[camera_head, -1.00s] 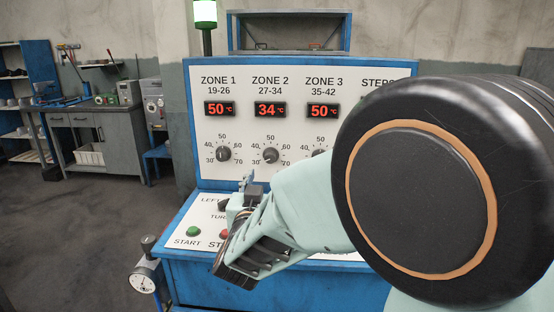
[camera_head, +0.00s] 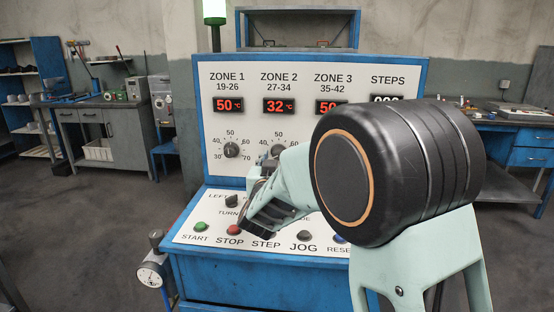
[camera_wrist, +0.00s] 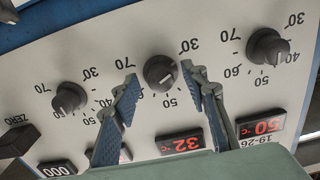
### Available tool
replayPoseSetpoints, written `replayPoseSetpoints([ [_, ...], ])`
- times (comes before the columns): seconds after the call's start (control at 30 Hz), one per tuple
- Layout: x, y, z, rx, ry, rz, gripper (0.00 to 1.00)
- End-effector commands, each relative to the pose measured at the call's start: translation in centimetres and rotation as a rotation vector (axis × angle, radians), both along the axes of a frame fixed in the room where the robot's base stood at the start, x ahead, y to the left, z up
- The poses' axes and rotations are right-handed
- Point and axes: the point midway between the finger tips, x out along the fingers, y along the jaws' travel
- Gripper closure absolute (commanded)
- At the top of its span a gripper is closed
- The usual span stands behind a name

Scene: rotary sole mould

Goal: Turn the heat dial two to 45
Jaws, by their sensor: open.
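The Zone 2 heat dial (camera_head: 278,151) is a black knob under the Zone 2 readout (camera_head: 279,105), which shows 32 °C. In the wrist view, which is upside down, the dial (camera_wrist: 160,71) sits between the two fingers of my gripper (camera_wrist: 159,84). The fingers are open, one on each side, with a small gap to the knob. The knob's pale mark seems to point to the lower right there, near the 50; its exact setting is unclear. In the head view my gripper (camera_head: 267,165) is at the dial and partly covers it.
The Zone 1 dial (camera_head: 231,150) is to the left, its readout (camera_head: 227,104) at 50. The Zone 3 dial (camera_wrist: 69,96) is on the other side, behind my arm in the head view. Below, the sloped console carries start (camera_head: 200,226) and stop (camera_head: 234,230) buttons.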

Motion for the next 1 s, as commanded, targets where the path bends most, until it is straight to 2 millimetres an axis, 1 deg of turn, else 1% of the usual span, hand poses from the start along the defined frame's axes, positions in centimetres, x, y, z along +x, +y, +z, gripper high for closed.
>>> replayPoseSetpoints([
  [0.03,-0.01,0.0,0.01,0.0,0.0,0.0,0.63],
  [0.07,-0.02,0.0,0.01,0.0,0.0,0.0,0.66],
  [0.37,-0.04,0.01,0.01,0.0,0.0,0.0,0.99],
  [0.67,-0.04,0.01,-0.14,0.033,-0.002,0.0,1.0],
  [0.87,-0.05,0.04,-0.37,0.134,-0.006,0.0,1.0],
  [1.0,-0.03,0.02,-0.44,0.246,-0.01,0.0,1.0],
])
